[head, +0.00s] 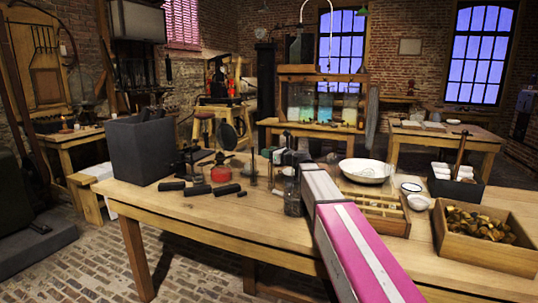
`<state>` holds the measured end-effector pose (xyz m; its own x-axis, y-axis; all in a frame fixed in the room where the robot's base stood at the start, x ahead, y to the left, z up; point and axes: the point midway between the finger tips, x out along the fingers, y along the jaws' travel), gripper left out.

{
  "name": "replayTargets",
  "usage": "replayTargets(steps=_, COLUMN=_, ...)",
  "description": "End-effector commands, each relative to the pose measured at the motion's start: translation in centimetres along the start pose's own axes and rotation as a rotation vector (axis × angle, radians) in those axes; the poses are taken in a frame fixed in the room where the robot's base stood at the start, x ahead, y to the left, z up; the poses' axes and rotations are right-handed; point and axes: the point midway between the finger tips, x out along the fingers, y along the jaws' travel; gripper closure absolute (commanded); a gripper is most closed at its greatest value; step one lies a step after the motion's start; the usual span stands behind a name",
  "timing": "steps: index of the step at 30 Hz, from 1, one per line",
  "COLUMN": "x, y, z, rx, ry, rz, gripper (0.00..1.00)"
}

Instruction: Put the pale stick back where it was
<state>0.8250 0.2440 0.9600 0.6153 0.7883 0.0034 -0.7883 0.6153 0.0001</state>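My arm, white and magenta, reaches from the lower right over the table. My gripper (284,158) is at its far end, above and beside a clear glass jar (292,198). The fingers are small and partly covered by the arm, so I cannot tell whether they are open or hold anything. I cannot pick out the pale stick with certainty. A shallow wooden tray (398,227) right of my arm has narrow compartments with pale strips that may be sticks or dividers. My arm hides its left part.
On the wooden table (190,220) are a dark grey box (141,150), several black rods (198,190), a red object (221,174), a white bowl (367,171), small dishes (411,188), a black tray of white cups (457,188) and a wooden crate (485,254). The front left tabletop is clear.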

Motion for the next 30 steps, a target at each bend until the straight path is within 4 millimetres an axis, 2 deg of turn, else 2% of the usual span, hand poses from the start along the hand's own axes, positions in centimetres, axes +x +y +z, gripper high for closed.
replayTargets(steps=12, x=-7.9, y=0.2, z=-0.1, rx=0.000, ry=0.000, rz=-0.003, gripper=0.60)
replayTargets(steps=18, x=-10.7, y=0.1, z=-0.1, rx=0.000, ry=0.000, rz=-0.002, gripper=0.60)
replayTargets(steps=23, x=-11.8, y=0.1, z=-0.1, rx=0.000, ry=0.000, rz=0.000, gripper=0.60)
replayTargets(steps=30, x=-11.9, y=0.0, z=-0.1, rx=0.000, ry=0.000, rz=0.000, gripper=0.60)
